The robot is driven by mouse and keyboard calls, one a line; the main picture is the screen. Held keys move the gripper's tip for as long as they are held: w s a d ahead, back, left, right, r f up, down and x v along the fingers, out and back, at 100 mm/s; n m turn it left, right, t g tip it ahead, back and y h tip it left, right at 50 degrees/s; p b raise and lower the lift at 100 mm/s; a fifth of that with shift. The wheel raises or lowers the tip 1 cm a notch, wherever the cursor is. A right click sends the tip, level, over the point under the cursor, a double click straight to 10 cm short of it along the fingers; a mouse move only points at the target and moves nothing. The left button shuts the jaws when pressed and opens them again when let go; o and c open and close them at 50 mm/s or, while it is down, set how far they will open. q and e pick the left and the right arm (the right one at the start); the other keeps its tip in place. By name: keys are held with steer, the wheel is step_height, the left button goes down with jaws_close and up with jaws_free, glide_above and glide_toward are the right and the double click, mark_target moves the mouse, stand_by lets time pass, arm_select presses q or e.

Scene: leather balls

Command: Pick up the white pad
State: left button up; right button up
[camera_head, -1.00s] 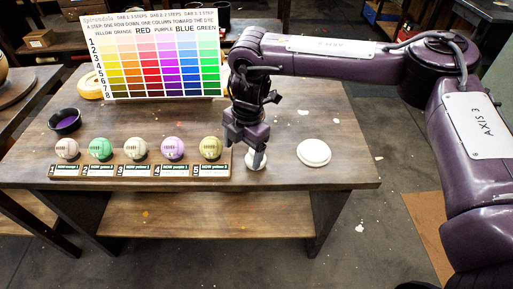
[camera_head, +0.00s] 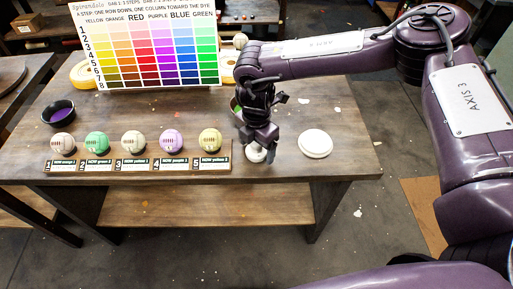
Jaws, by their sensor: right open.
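A small white round pad (camera_head: 256,156) lies on the wooden table near its front edge, right of the row of balls. My right gripper (camera_head: 260,147) points down just above it and hides its upper part. Its jaws are open. I cannot tell whether the fingertips touch the pad. A larger flat white disc (camera_head: 315,143) lies on the table to the right, clear of the gripper. My left gripper is out of view.
Several leather balls (camera_head: 133,141) sit in a labelled row on the left. A dark bowl of purple paint (camera_head: 59,112) stands behind them. A colour chart (camera_head: 145,45) stands at the back. The table's right part (camera_head: 345,120) is mostly clear.

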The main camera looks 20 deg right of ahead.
steer(key=c, duration=1.1)
steer(key=shift+r, duration=0.15)
step_height(320, 180, up, 20)
steer(key=shift+f, duration=0.1)
